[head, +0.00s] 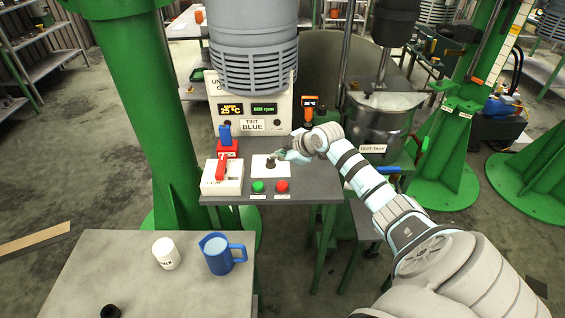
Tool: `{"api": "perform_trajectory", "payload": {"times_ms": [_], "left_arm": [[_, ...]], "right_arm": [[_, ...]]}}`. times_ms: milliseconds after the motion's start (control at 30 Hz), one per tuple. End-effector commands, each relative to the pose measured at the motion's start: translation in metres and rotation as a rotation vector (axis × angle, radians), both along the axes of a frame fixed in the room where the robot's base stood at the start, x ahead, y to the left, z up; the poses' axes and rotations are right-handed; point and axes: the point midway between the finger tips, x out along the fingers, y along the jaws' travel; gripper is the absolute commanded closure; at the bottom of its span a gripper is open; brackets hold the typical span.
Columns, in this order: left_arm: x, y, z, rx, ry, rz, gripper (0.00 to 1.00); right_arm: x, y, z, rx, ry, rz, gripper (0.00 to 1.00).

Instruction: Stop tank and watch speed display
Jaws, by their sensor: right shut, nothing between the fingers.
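The speed display (264,108) on the white control box reads about 600 rpm in green. Beside it a temperature display (231,110) reads 25 °C. The test tank (383,125) is a metal vessel with pale contents, at the right behind my right arm. On the grey stand a green button (258,187) and a red button (282,186) sit at the front edge. A dark knob (270,165) stands on a white plate behind them. My right gripper (279,155) is shut and empty, close by the knob; I cannot tell whether it touches. My left gripper is out of view.
A white cup (166,253) and a blue jug (222,254) stand on the front table (190,300). Green columns (135,100) flank the stand.

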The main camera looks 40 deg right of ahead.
Motion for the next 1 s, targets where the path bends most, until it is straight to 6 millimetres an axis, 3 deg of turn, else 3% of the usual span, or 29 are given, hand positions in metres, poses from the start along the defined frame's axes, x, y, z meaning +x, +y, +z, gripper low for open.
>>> {"api": "perform_trajectory", "payload": {"times_ms": [367, 800, 1000], "left_arm": [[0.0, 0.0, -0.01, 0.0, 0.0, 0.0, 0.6], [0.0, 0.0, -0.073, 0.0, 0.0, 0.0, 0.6], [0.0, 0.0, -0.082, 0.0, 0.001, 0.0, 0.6]], "right_arm": [[0.0, 0.0, -0.011, 0.001, 0.001, -0.002, 1.0], [-0.001, 0.0, -0.071, 0.002, 0.001, -0.003, 1.0], [0.0, 0.0, -0.088, 0.002, 0.001, -0.003, 1.0]]}}
